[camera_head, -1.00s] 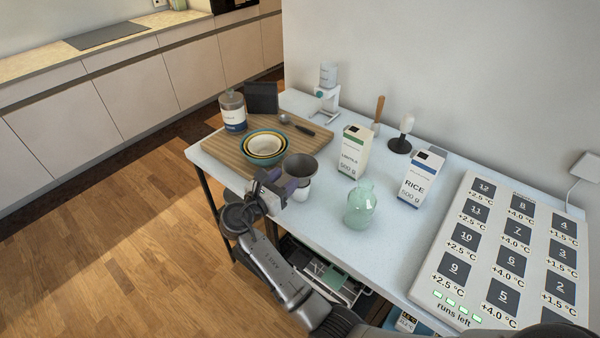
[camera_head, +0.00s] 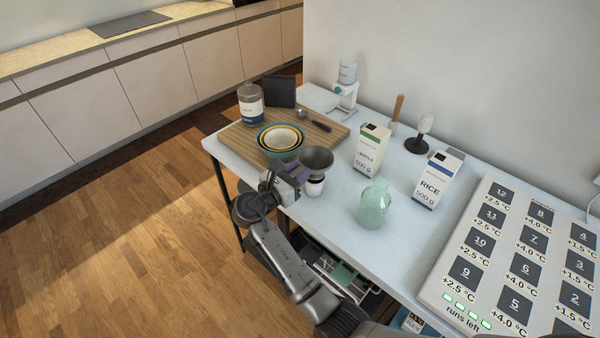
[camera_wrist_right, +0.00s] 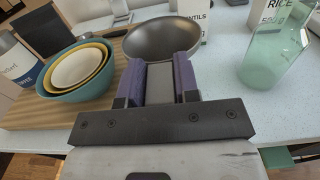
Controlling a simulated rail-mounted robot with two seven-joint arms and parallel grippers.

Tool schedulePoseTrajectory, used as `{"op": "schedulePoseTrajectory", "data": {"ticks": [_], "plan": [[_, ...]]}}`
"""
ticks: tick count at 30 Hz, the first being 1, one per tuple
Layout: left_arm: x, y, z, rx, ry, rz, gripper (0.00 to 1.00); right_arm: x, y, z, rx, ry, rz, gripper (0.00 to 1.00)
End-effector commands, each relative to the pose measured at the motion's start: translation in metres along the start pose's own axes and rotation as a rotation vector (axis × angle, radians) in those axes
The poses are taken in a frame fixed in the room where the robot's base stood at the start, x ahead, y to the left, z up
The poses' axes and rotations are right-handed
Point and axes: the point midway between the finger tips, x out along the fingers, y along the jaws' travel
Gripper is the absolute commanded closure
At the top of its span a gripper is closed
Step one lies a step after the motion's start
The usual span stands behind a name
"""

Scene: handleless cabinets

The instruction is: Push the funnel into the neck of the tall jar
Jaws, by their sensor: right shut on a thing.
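The dark grey funnel (camera_head: 316,157) has its wide mouth facing up, left of the green glass jar (camera_head: 374,206). My right gripper (camera_head: 292,174) is beside the funnel at the table's front edge. In the right wrist view its purple-padded fingers (camera_wrist_right: 159,82) are shut on a grey part, with the funnel's bowl (camera_wrist_right: 163,38) just beyond. A small white jar (camera_head: 314,188) shows below the funnel; I cannot tell whether they touch. The funnel's spout is hidden. The green jar stands upright with its neck clear and also shows in the right wrist view (camera_wrist_right: 272,58). My left gripper is out of view.
A wooden board (camera_head: 238,136) holds nested bowls (camera_head: 281,139) and a labelled jar (camera_head: 251,103). Lentil (camera_head: 371,148) and rice (camera_head: 438,180) cartons stand behind the green jar. A large numbered panel (camera_head: 445,272) fills the table's right. Bare tabletop lies around the green jar.

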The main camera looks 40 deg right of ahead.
Motion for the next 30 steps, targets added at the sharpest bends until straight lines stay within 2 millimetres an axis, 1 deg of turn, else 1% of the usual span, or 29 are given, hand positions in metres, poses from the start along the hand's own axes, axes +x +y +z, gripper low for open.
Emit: {"op": "schedulePoseTrajectory", "data": {"ticks": [1, 5, 15, 18, 21, 26, 29, 30], "plan": [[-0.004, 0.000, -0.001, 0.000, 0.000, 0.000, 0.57, 0.000, 0.000, 0.009, 0.003, -0.001, 0.000, 1.00], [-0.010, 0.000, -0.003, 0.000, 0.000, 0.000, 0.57, 0.000, 0.000, 0.031, 0.005, -0.001, 0.000, 1.00], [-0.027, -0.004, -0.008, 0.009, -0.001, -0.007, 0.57, 0.036, -0.054, 0.069, 0.003, -0.001, -0.002, 1.00], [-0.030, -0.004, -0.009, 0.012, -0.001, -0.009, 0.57, 0.045, -0.068, 0.079, 0.003, -0.001, -0.002, 1.00], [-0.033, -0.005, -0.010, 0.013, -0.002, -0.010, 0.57, 0.052, -0.079, 0.086, 0.002, -0.002, -0.001, 1.00], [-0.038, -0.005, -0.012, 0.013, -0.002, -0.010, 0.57, 0.061, -0.091, 0.095, 0.000, 0.000, -0.001, 1.00], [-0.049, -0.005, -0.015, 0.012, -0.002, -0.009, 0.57, 0.063, -0.097, 0.103, -0.001, -0.001, -0.001, 1.00], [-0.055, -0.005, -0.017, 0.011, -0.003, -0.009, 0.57, 0.063, -0.099, 0.107, -0.001, -0.001, 0.000, 1.00]]}}
